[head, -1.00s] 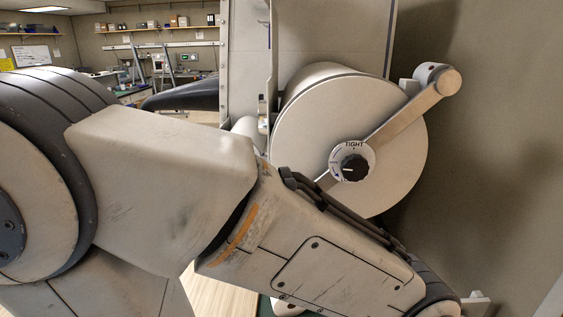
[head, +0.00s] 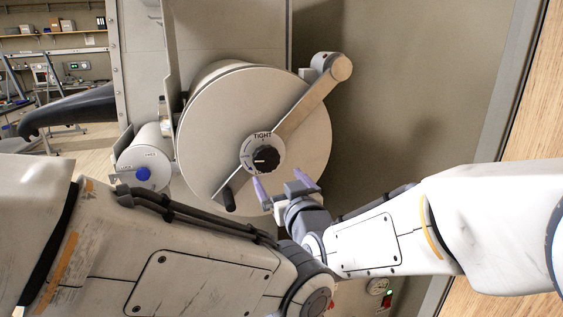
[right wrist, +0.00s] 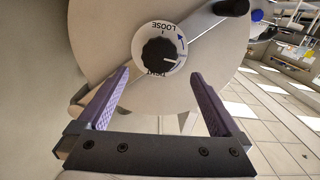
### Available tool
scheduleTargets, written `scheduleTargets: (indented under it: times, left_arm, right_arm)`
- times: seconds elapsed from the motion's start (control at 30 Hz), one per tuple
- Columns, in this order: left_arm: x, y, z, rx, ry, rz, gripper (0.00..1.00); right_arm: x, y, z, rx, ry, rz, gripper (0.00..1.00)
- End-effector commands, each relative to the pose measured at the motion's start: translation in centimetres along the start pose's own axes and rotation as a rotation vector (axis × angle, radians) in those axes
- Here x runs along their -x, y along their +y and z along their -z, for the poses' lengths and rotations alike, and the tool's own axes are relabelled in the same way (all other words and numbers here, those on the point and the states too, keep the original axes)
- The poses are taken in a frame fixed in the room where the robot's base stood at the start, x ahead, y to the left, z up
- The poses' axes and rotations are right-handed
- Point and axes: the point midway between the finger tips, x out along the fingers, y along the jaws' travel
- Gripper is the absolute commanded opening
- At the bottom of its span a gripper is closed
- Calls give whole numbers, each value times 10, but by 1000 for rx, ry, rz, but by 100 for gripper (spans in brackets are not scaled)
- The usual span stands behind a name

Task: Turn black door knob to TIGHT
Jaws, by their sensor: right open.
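The black door knob (head: 265,159) sits at the centre of a round white dial on the big cream disc-shaped door (head: 215,130). Its white mark points left in the head view, while TIGHT (head: 263,135) stands at the top of the dial. In the right wrist view the knob (right wrist: 159,54) appears turned over, its mark pointing right, between LOOSE and TIGHT. My right gripper (head: 281,184) is open and empty, its purple fingers just below and in front of the knob, apart from it. My left gripper is out of view; my left arm crosses the foreground.
A diagonal metal bar (head: 300,105) crosses the door behind the dial, with a black handle (head: 229,200) at its lower end. A smaller cylinder with a blue knob (head: 143,174) is at left. A black glove (head: 70,112) sticks out farther left. A wall stands close at right.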

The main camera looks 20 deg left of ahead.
Motion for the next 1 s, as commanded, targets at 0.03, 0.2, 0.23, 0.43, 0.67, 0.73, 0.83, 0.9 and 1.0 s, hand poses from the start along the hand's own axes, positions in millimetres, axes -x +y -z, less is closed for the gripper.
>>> scheduleTargets:
  times: [0.03, 0.2, 0.23, 0.43, 0.67, 0.73, 0.83, 0.9, 1.0]
  left_arm:
    - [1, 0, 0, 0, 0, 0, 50]
    - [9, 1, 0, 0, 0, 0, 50]
    - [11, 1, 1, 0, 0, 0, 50]
    - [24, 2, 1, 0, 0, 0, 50]
    - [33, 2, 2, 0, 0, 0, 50]
    - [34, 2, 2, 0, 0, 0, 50]
    - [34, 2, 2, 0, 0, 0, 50]
    - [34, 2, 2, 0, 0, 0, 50]
    - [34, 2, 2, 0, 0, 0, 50]
  right_arm:
    - [-3, 0, 3, 1, 14, -3, 100]
    - [-23, 0, 6, 2, 21, -5, 100]
    - [-29, 0, 6, 2, 20, -5, 100]
    - [-67, 0, 8, 1, 20, -5, 100]
    - [-98, 0, 7, 1, 20, -4, 100]
    - [-102, 0, 7, 1, 20, -3, 100]
    - [-105, 0, 6, 1, 20, -3, 100]
    - [-106, 0, 6, 1, 20, -3, 100]
    - [-106, 0, 6, 1, 20, -3, 100]
